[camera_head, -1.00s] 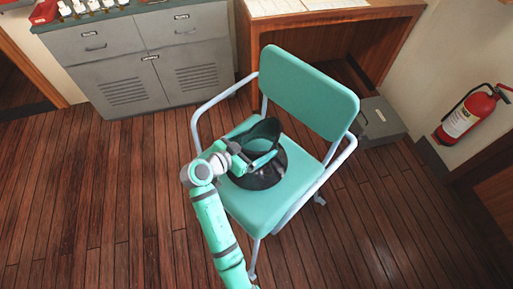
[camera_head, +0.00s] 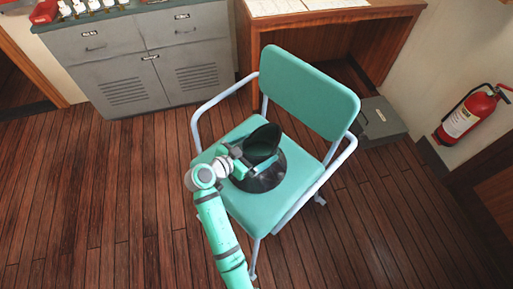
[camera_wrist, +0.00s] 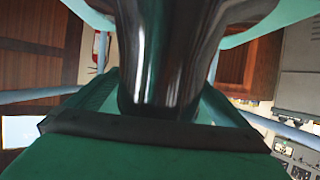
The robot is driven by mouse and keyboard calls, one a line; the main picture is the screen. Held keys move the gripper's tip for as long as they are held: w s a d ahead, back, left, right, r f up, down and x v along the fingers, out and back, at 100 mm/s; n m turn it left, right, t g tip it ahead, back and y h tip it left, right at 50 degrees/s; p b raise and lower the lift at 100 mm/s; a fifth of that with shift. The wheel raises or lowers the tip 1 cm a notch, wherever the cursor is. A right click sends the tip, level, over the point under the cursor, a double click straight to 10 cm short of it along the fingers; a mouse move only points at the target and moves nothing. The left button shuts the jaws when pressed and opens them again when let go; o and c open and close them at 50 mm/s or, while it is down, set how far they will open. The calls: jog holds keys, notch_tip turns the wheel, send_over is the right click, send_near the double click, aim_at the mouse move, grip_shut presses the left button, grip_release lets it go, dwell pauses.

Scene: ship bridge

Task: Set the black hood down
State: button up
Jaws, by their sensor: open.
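The black hood (camera_head: 263,143) stands on the seat of the green chair (camera_head: 280,208). It has a wide round base and a flared funnel top with a dark oval opening towards the head camera. My gripper (camera_head: 241,158) is open at the hood's left side, close to its neck. In the wrist view, the hood's glossy dark neck (camera_wrist: 165,60) fills the upper middle. I cannot tell whether the fingers still touch the hood, as its top hides part of them.
The chair's pale metal armrests (camera_head: 335,165) flank the seat. A grey cabinet (camera_head: 140,62) and a wooden desk (camera_head: 330,25) stand behind. A grey case (camera_head: 380,122) and a fire extinguisher (camera_head: 468,115) are at right. The wooden floor at left is clear.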

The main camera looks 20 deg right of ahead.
jog(key=v, duration=1.2)
jog(key=shift+w, duration=0.1)
